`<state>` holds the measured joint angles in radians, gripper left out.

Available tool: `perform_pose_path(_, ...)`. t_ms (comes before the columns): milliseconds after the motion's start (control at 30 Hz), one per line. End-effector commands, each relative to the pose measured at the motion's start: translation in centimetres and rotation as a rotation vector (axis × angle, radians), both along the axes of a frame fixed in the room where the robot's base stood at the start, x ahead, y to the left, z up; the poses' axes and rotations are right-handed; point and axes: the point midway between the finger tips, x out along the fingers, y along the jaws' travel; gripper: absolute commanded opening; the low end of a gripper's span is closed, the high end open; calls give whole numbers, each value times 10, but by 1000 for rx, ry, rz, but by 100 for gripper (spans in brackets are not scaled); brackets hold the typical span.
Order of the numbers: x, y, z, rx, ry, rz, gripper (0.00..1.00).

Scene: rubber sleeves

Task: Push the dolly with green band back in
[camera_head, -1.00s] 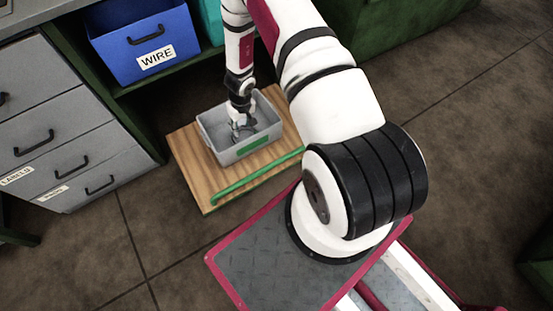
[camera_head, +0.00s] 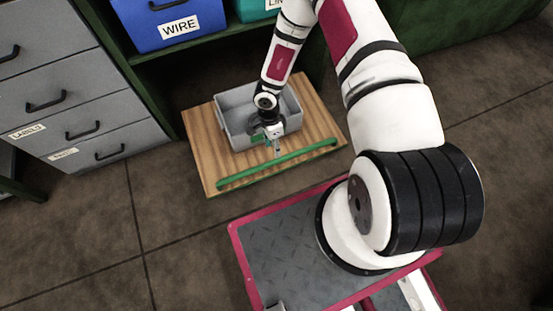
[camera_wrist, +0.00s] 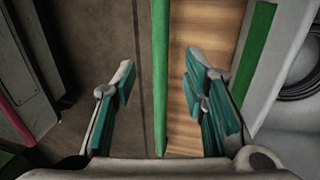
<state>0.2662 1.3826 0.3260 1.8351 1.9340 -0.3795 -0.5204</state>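The dolly is a flat wooden board (camera_head: 203,150) on the floor in front of the shelf unit, with a green band (camera_head: 277,164) along its near edge. A grey bin (camera_head: 231,119) stands on it. My gripper (camera_head: 275,147) is at the bin's near side, close above the band. In the wrist view, my gripper (camera_wrist: 162,108) is open, with teal pads. The green band (camera_wrist: 160,75) runs between the fingers, with floor left and wood (camera_wrist: 185,110) right. I cannot tell whether the fingers touch the band or board.
A blue WIRE bin (camera_head: 168,22) and a teal bin (camera_head: 258,8) sit on the shelf above. Grey drawers (camera_head: 100,115) stand at left, a green cabinet (camera_head: 450,50) at back right. A dark coil (camera_wrist: 300,82) lies in the grey bin. Floor (camera_head: 90,225) at front left is clear.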

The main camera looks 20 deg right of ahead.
Motion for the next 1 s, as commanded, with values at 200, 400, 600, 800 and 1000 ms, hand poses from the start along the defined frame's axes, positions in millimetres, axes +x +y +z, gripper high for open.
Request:
perform_pose_path(200, -8, 0, -44, -1, 0, 2, 40)
perform_pose_path(400, -13, 0, -68, -1, -1, 2, 40)
perform_pose_path(600, -15, 0, -77, 0, -2, 2, 40)
perform_pose_path(800, -15, 0, -77, 0, -2, 1, 40)
perform_pose_path(1000, -15, 0, -77, 0, -2, 2, 6)
